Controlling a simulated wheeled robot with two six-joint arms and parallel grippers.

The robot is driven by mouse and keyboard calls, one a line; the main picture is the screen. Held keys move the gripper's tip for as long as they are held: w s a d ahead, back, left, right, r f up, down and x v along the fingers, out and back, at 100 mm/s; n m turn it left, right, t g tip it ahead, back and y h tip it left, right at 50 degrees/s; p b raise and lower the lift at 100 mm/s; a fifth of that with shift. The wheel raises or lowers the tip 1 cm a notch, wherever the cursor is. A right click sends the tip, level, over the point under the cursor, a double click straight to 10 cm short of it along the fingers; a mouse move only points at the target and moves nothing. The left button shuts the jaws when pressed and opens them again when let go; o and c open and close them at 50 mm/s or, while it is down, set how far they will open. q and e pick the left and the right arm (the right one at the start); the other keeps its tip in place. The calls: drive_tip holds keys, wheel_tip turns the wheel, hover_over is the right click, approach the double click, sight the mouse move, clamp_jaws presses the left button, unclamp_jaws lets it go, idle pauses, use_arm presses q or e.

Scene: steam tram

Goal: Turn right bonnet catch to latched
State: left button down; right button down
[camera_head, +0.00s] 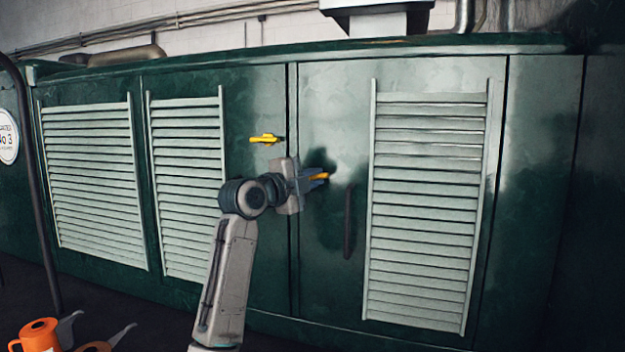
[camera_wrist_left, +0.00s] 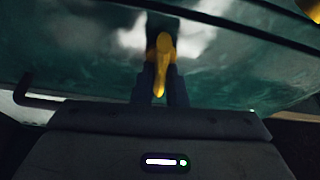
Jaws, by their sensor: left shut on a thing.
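The right bonnet catch (camera_head: 319,176) is a small yellow handle on the green door to the right of the upright seam. My left gripper (camera_head: 312,182) reaches it from the left and is shut on it. In the left wrist view the yellow catch (camera_wrist_left: 161,62) stands between the two dark fingers (camera_wrist_left: 160,88), its narrow end towards the palm. The fingers and palm hide part of the catch in the head view, so its exact angle is hard to tell there. My right gripper is not in view.
A second yellow catch (camera_head: 265,139) lies level on the panel left of the seam. A dark upright handle (camera_head: 348,222) is just right of my gripper. Pale louvres (camera_head: 425,200) cover much of the doors. An orange can (camera_head: 40,335) stands at lower left.

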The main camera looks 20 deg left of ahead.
use_arm(q)
drive_tip(key=shift+m+g, duration=0.3)
drive_tip(key=shift+m, duration=0.3)
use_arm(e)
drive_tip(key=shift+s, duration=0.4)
use_arm(q)
drive_tip(key=shift+f, duration=0.1)
drive_tip(key=c, duration=1.5)
unclamp_jaws()
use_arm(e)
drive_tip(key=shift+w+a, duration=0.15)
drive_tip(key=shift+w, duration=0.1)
use_arm(q)
drive_tip(key=shift+o, duration=0.2)
